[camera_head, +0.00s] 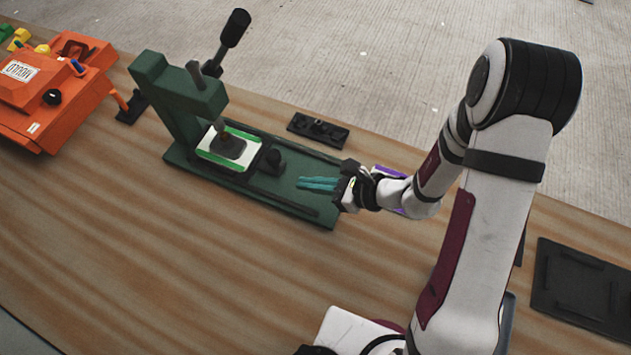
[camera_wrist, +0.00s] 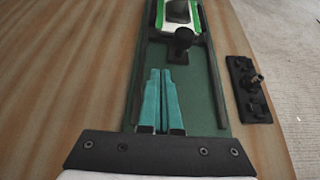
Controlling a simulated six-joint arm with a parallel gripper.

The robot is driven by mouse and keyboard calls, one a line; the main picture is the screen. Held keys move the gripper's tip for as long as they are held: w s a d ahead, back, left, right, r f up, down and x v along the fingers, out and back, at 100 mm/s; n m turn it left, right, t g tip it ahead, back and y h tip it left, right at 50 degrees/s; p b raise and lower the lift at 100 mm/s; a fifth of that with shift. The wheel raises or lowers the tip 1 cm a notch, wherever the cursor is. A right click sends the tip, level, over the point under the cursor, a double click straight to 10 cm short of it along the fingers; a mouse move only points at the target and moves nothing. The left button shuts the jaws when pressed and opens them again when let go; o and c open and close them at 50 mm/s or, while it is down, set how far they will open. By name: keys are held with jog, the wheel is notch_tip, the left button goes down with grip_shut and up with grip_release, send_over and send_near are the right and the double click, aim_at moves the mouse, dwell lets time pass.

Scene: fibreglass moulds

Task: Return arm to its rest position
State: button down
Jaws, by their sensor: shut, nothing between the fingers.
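My gripper (camera_head: 301,183) is shut and empty, its teal fingers side by side. It is over the near right end of the green press base (camera_head: 315,209) in the head view. The fingers also show in the wrist view (camera_wrist: 160,72), pointing along the base toward a black knob (camera_wrist: 180,43). Beyond the knob, a white and green piece (camera_head: 208,154) sits under the green press head (camera_head: 196,97). It is partly cut off at the top of the wrist view. I cannot tell the fingers' exact height above the base.
A black bracket plate (camera_head: 318,130) lies behind the press base. A black lever (camera_head: 233,30) rises above the press. An orange machine (camera_head: 50,95) stands at the far left. A dark flat tray (camera_head: 585,287) lies at the right. The front wooden table (camera_head: 150,260) is clear.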

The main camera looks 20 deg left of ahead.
jog(key=shift+d+r, duration=0.35)
jog(key=shift+d, duration=0.3)
jog(key=s+d+r+n+g+h, duration=0.3)
jog(key=s+r+n, duration=0.35)
jog(key=r, duration=0.55)
jog(key=s+d+r+n+t+h, duration=0.1)
jog(key=s+d+r+n+h, duration=0.1)
jog(key=d, duration=0.6)
jog(key=s+d+r+n+t+h, duration=0.1)
jog(key=s+d+n+h, duration=0.3)
jog(key=d, duration=0.4)
jog(key=shift+s+d+r+t+h, duration=0.3)
jog(key=shift+s+r+t+h, duration=0.1)
jog(key=shift+s+h, duration=0.2)
